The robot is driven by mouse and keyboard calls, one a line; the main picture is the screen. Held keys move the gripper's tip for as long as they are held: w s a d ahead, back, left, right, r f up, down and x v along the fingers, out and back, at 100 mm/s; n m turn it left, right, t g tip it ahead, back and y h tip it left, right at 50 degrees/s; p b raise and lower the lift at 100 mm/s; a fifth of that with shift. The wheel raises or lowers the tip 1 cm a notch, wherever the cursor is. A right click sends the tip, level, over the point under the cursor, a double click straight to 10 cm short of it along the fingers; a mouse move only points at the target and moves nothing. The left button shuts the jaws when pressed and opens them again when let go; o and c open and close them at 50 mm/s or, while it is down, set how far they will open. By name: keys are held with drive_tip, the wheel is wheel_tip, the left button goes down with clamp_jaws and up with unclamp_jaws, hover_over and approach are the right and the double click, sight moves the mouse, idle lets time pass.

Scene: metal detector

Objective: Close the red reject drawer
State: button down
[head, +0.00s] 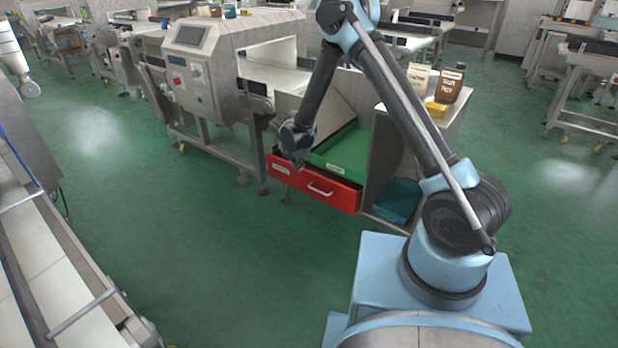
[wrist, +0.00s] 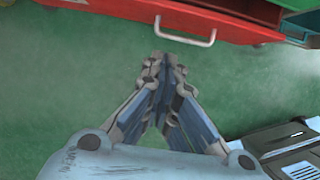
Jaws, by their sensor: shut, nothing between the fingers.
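The red reject drawer (head: 345,195) sits low in the metal detector's side and stands pulled out, with part of its dark interior showing. A pale bar handle (head: 320,190) is on its front. In the wrist view the red drawer front (wrist: 225,22) crosses the top, with its handle (wrist: 185,38) just beyond my fingertips. My gripper (head: 298,163) is shut and empty, its fingers together in the wrist view (wrist: 160,60). In the head view it overlaps the drawer's left part. The pictures show no clear contact with the drawer.
A teal bin (head: 397,202) stands on the right. The metal detector (head: 192,75) is behind on the left. A conveyor (head: 45,270) runs along the left edge. Green floor before the drawer is clear.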

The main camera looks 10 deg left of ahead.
hover_over(309, 186)
drive_tip(key=shift+a+f, duration=0.15)
drive_tip(key=shift+f, duration=4.85)
drive_tip(key=shift+w+a, duration=0.1)
drive_tip(key=shift+a, duration=0.05)
